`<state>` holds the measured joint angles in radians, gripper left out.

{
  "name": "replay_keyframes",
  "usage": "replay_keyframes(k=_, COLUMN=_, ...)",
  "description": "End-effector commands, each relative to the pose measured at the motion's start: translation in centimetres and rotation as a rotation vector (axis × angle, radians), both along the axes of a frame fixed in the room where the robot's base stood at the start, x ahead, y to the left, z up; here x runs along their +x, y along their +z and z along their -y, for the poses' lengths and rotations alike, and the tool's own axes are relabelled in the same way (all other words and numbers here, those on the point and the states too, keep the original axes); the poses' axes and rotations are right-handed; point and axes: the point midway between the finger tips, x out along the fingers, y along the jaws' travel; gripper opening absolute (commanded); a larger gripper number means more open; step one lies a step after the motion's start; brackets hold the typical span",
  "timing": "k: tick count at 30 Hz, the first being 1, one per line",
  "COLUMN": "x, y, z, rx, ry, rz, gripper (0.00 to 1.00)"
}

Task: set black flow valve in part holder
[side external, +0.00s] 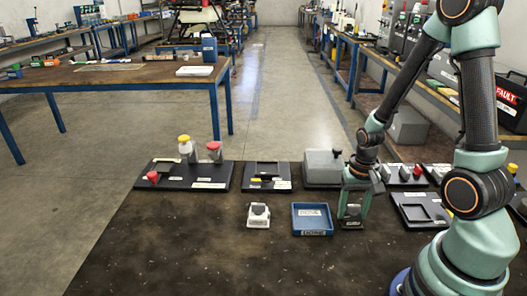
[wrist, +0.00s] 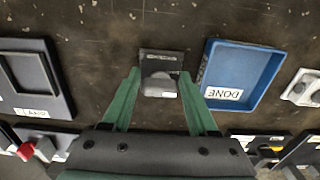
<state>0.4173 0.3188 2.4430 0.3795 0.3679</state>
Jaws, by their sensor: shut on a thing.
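A black flow valve (wrist: 160,62), with a dark labelled base and a grey upper part, is between my fingers in the wrist view. My gripper (side external: 352,220) points down and is shut on it, with one green finger on each side. The valve is partly hidden by the fingers in the side external view, at or close to the table top; I cannot tell whether it touches. A black plate with a square raised frame (side external: 422,208), possibly the part holder, lies to the right of my gripper; its frame (wrist: 30,72) looks empty in the wrist view, at left.
A blue DONE tray (side external: 312,218) sits just left of my gripper, empty. A white part (side external: 258,215) stands further left. Behind are a grey box (side external: 322,167) and a black board with capped jars (side external: 185,175). The front table is clear.

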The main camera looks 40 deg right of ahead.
Motion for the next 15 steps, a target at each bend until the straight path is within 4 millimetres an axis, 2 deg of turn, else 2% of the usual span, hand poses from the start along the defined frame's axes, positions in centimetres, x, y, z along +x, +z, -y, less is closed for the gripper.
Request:
replay_keyframes(k=8, x=0.03, y=-0.23, z=0.01, rx=0.000, ry=0.000, rz=0.000, gripper=0.00)
replay_keyframes(k=9, x=0.03, y=-0.29, z=0.01, rx=0.000, ry=0.000, rz=0.000, gripper=0.63)
replay_keyframes(k=11, x=0.04, y=-0.26, z=0.01, rx=-0.001, ry=0.000, rz=0.001, gripper=0.86)
replay_keyframes(k=12, x=0.04, y=-0.25, z=0.01, rx=-0.001, ry=0.000, rz=0.001, gripper=0.89)
replay_keyframes(k=15, x=0.03, y=-0.25, z=0.01, rx=-0.001, ry=0.000, rz=0.001, gripper=0.89)
